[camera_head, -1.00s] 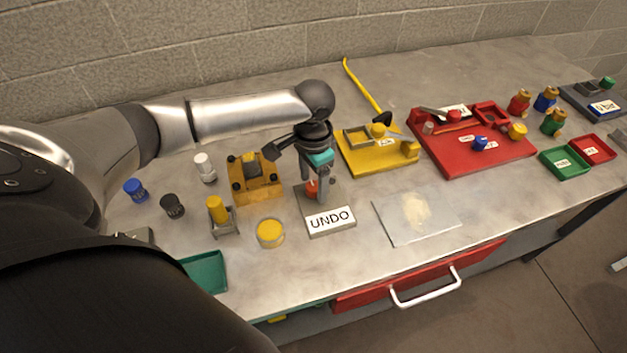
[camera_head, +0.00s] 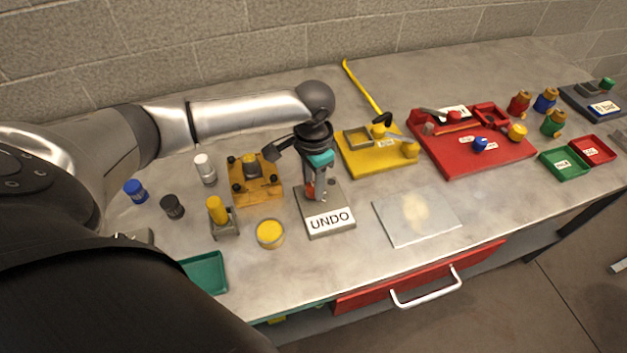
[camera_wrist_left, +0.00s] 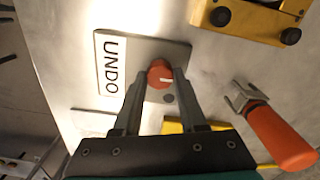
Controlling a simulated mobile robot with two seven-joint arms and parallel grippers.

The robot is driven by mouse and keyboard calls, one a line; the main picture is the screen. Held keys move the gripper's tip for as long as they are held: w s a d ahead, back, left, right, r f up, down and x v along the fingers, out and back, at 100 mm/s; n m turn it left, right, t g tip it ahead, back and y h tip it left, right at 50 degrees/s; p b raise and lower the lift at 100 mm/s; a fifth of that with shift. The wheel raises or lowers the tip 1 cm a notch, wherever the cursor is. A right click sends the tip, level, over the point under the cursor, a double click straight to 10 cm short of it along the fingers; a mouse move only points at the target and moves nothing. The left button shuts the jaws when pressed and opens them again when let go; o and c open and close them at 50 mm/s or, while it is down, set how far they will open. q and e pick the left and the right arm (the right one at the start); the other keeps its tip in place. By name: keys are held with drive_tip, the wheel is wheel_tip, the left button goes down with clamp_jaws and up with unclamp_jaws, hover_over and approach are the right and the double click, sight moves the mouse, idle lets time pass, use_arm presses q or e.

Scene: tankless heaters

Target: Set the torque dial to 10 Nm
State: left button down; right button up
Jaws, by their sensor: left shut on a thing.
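A grey plate (camera_head: 340,202) with a white UNDO label (camera_head: 330,220) lies on the bench and carries an orange-red round knob (camera_head: 310,190). The knob shows clearly in the left wrist view (camera_wrist_left: 160,70), with a small pale mark beside it. My left gripper (camera_head: 315,191) points down over the plate. Its two fingers (camera_wrist_left: 158,76) lie on either side of the knob and are shut on it. The knob is partly hidden by the fingers in the head view. No torque scale or 10 Nm marking is readable. My right gripper is not in view.
A yellow block with black knobs (camera_head: 267,190) stands close left of the plate. A yellow board (camera_head: 375,163) and a red board (camera_head: 480,160) lie to the right. A pale sheet (camera_head: 440,225) lies right of the plate. The bench's front has a red drawer (camera_head: 370,297).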

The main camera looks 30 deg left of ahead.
use_arm(q)
drive_tip(key=shift+r+m+p, duration=0.15)
drive_tip(key=shift+m+p, duration=0.35)
drive_tip(key=shift+p, duration=0.35)
drive_tip(key=m+p, duration=0.3)
drive_tip(key=shift+m+p, duration=0.95)
drive_tip(key=shift+m, duration=0.15)
drive_tip(key=shift+m+p, duration=0.55)
drive_tip(key=shift+m, duration=0.65)
drive_tip(key=shift+c, duration=2.3)
unclamp_jaws()
